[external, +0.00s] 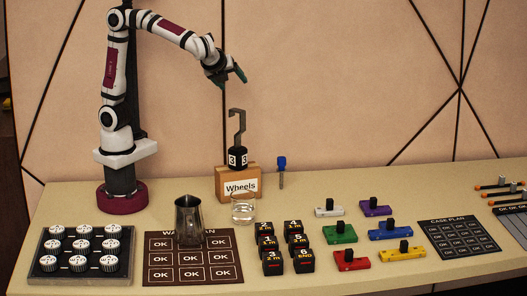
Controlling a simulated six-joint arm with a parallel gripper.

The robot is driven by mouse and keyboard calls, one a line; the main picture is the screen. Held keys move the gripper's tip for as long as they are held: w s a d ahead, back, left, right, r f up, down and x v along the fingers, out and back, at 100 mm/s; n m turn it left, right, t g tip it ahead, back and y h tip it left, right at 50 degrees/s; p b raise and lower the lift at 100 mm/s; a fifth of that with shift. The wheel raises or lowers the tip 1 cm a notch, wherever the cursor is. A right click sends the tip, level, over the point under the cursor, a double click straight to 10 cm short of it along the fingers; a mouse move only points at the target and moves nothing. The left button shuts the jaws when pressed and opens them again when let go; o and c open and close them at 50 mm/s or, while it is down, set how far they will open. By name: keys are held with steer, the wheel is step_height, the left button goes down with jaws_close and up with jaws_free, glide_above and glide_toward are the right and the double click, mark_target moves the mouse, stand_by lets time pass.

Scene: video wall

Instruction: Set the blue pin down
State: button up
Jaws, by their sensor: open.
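The blue pin (282,162) stands upright at the back of the table, just right of the wooden block. It has a blue head and a thin grey shaft. My gripper (239,76) is raised high above the table, up and to the left of the pin and well apart from it. Its dark green fingers are open, with nothing seen between them.
A glass (243,208) and a metal jug (188,220) are in front. Black numbered blocks (272,262) and coloured knobbed pieces (340,233) stand front right.

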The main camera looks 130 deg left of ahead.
steer(key=w+a+f+m+y, duration=0.2)
steer(key=w+a+m+y, duration=0.25)
steer(key=w+a, duration=0.4)
steer(key=m, duration=0.2)
glide_above(280, 159)
steer(key=d, duration=0.3)
step_height(280, 159, down, 7)
steer(key=shift+n, duration=0.35)
steer(key=f, duration=1.7)
steer(key=shift+w+d, duration=0.2)
steer(key=shift+w, duration=0.15)
steer(key=x, duration=0.3)
steer(key=shift+f, duration=0.15)
jaws_close()
